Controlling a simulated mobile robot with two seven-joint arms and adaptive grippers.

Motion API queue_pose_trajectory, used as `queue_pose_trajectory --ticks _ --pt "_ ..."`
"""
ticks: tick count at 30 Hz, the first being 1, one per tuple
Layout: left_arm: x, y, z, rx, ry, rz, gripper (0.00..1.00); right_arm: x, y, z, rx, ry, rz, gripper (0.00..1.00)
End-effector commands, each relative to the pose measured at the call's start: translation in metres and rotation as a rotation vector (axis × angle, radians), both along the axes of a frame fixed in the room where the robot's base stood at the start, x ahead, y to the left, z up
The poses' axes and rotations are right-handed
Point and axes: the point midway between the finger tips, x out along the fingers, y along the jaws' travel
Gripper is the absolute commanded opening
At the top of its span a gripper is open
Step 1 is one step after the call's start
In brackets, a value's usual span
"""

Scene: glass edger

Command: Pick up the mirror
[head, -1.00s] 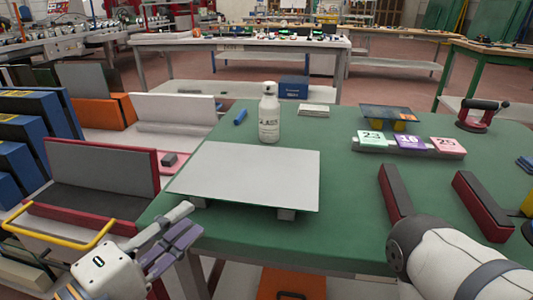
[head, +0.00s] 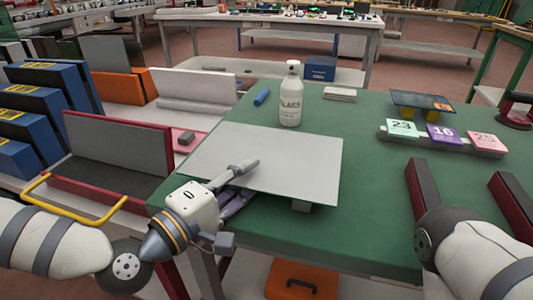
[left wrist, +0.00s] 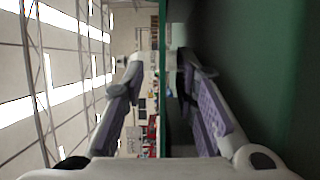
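The mirror (head: 275,162) is a flat pale grey rectangle, lying level on small supports above the green table near its front left corner. My left gripper (head: 241,183) is at the mirror's near left edge. One finger shows above the plate and the other, partly hidden, is below it. In the left wrist view the two fingers (left wrist: 160,85) stand wide apart with a gap between them. The mirror is hard to make out there, and I see no finger pressing on it. My right arm shows at the lower right, but its gripper is out of frame.
Numbered cards (head: 445,135) and dark red padded bars (head: 422,189) lie to the right. A red-framed rack (head: 118,150) with a yellow handle stands left.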

Motion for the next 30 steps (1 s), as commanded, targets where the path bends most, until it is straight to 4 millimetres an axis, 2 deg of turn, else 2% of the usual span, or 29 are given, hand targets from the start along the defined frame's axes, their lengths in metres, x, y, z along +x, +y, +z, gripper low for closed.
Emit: queue_pose_trajectory --ticks 3,6,13,14,17,18,30 --pt "0.015 -0.020 -0.001 -0.001 -0.003 -0.002 0.27 0.002 0.000 0.002 0.000 -0.006 0.000 0.40" --pt "0.025 -0.028 -0.001 -0.001 -0.003 -0.001 0.27 0.002 0.000 0.002 0.000 -0.005 0.000 0.40" --pt "0.028 -0.030 -0.001 -0.001 -0.002 -0.001 0.27 0.002 0.000 0.002 0.000 -0.005 0.000 0.40" --pt "0.028 -0.030 -0.001 -0.001 -0.002 -0.001 0.24 0.002 0.000 0.002 0.000 -0.005 0.000 0.40" --pt "0.028 -0.030 -0.001 -0.001 -0.002 -0.001 0.02 0.002 0.000 0.002 0.000 -0.005 0.000 0.40" --pt "0.028 -0.030 -0.001 -0.001 -0.002 -0.001 0.00 0.002 0.000 0.002 0.000 -0.005 0.000 0.40" --pt "0.029 -0.030 0.001 -0.002 -0.006 0.000 0.00 0.002 0.000 0.002 0.000 -0.005 0.000 0.40"
